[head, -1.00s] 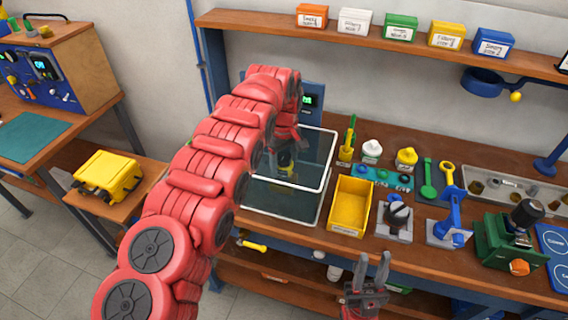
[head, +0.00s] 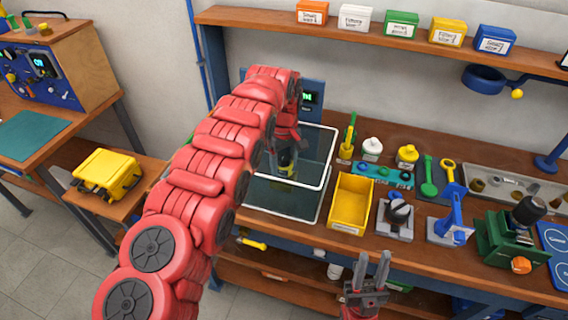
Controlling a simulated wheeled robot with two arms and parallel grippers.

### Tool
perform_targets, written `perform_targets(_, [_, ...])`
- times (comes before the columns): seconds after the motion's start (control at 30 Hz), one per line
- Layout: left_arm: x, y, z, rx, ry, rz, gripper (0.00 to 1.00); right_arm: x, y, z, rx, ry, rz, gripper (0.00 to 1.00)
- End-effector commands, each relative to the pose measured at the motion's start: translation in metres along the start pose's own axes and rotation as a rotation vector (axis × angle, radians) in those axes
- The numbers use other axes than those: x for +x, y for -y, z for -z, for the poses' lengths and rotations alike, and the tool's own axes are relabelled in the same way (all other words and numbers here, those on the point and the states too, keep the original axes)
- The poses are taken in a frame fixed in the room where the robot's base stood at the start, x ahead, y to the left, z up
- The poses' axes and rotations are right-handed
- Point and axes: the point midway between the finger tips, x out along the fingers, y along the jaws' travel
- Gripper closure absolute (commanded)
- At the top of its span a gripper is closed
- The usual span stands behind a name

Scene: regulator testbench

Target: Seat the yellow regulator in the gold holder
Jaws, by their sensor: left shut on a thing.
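My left arm reaches over the bench, and my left gripper (head: 289,146) is inside or behind a glass-walled tank (head: 325,158). It is shut on a small dark and yellow piece, which looks like the yellow regulator (head: 286,164) and is seen partly through the glass. I cannot tell whether this piece touches anything below it. My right gripper (head: 371,268) is in front of the bench's front edge, its two fingers apart and empty. I cannot make out the gold holder for certain; the tank and my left arm hide part of the area.
A yellow bin (head: 351,203), a grey fixture with a black knob (head: 396,218), a blue clamp (head: 451,222) and a green press (head: 512,235) stand right of the tank. White (head: 372,148) and yellow bottles (head: 407,156) stand behind. A shelf (head: 390,38) with small boxes runs above.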

Motion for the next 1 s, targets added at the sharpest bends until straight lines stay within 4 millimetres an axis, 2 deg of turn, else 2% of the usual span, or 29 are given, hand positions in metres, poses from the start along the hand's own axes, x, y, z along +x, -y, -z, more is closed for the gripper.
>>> perform_targets(0.47, [0.000, -0.001, 0.000, 0.000, -0.001, -0.002, 1.00, 0.000, 0.000, 0.000, 0.000, 0.000, 0.000, 0.67])
perform_targets(1.0, [0.009, -0.001, 0.000, 0.000, -0.002, -0.002, 1.00, -0.006, 0.000, -0.001, 0.000, 0.000, 0.000, 0.67])
